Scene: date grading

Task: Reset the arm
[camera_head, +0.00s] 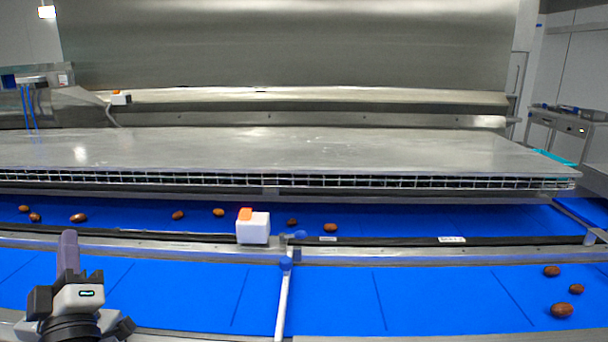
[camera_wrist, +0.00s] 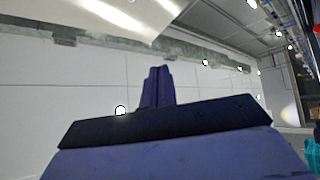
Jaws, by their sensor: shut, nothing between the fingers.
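My gripper (camera_head: 68,252) is at the lower left of the head view, pointing up above the near blue belt. Its fingers are shut together with nothing between them. The shut fingers also show in the middle of the wrist view (camera_wrist: 157,87), against a pale wall and ceiling lights. No date is near the fingertips in the wrist view.
Several brown dates lie on the far blue belt (camera_head: 380,222), and 3 lie at the right of the near blue belt (camera_head: 420,300). A white box with an orange top (camera_head: 253,229) sits on the rail between them. A steel table (camera_head: 300,148) stands behind.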

